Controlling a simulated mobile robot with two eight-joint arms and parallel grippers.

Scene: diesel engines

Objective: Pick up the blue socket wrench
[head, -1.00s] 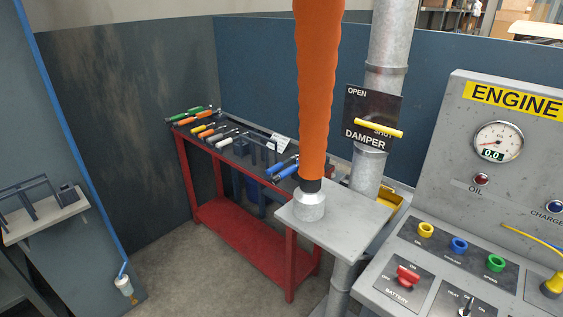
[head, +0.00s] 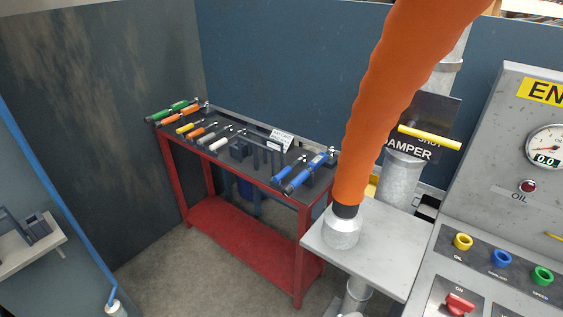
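Two blue-handled tools lie at the right end of the red tool bench's dark top (head: 262,172). The shorter blue tool (head: 286,173) is on the left. The longer blue tool (head: 306,174), with a silver head at its far end, is on the right. It looks like a socket wrench, but I cannot tell for certain which of the two is one. Neither of my grippers is in view.
Green, orange, yellow and white-handled tools (head: 195,130) lie along the bench's left part. An orange hose (head: 385,100) rises from a grey stand (head: 372,248) right of the blue tools. The engine control panel (head: 500,210) stands at right. Floor left of the bench is clear.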

